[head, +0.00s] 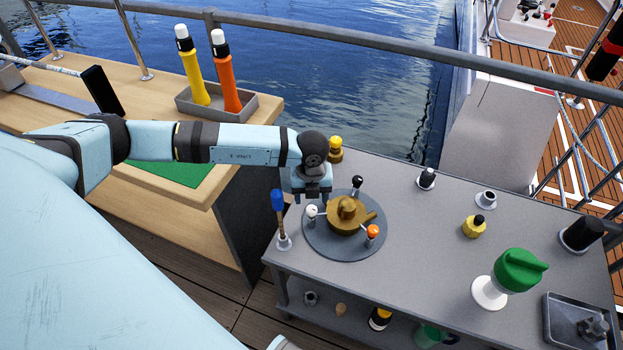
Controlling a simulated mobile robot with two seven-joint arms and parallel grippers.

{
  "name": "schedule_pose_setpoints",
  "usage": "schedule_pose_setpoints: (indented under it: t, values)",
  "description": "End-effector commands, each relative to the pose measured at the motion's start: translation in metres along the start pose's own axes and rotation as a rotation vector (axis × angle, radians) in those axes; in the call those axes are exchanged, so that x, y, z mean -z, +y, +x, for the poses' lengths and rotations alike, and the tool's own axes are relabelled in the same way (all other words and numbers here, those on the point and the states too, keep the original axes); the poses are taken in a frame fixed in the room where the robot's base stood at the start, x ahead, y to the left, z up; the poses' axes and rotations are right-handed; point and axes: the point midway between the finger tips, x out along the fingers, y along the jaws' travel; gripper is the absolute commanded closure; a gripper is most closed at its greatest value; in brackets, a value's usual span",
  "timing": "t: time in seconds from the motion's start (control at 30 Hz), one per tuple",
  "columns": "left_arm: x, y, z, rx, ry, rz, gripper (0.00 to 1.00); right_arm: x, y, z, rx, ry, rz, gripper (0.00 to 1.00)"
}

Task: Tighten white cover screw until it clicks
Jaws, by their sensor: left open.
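The white-headed cover screw (312,211) stands at the left edge of a brass cover (347,214) on a round grey plate (374,248) on the grey table. A black-headed screw (357,182) stands at the back of the cover, and an orange-headed one (373,232) at its front right. My left gripper (312,198) points down right above or beside the white screw. It is open, with nothing visible between its fingers. Whether a finger touches the white head cannot be told. My right gripper is not in view.
A blue-handled tool (278,205) stands upright close left of the plate. A yellow-topped item (335,149) stands behind my gripper.

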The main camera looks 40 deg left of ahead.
Motion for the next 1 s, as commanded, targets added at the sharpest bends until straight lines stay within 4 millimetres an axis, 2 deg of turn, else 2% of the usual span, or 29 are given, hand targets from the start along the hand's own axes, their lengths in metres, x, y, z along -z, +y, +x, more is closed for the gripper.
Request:
schedule_pose_setpoints:
  t: [0.1,0.3,0.67,0.7,0.9,1.0]
  values:
    - [0.0,0.0,0.024,-0.001,0.002,-0.001,0.41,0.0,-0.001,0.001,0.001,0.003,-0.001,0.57]
    - [0.0,-0.001,0.046,0.0,0.001,0.0,0.41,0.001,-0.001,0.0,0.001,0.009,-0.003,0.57]
    - [0.0,0.0,0.052,0.001,0.001,0.0,0.41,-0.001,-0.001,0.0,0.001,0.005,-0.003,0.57]
    - [0.0,0.0,0.052,0.001,0.001,0.0,0.43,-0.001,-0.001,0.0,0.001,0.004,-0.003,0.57]
    - [0.0,0.0,0.052,0.001,0.001,0.0,0.89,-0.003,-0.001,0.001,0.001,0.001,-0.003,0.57]
    - [0.0,0.0,0.052,0.001,0.001,0.001,0.9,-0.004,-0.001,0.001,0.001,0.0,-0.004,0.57]
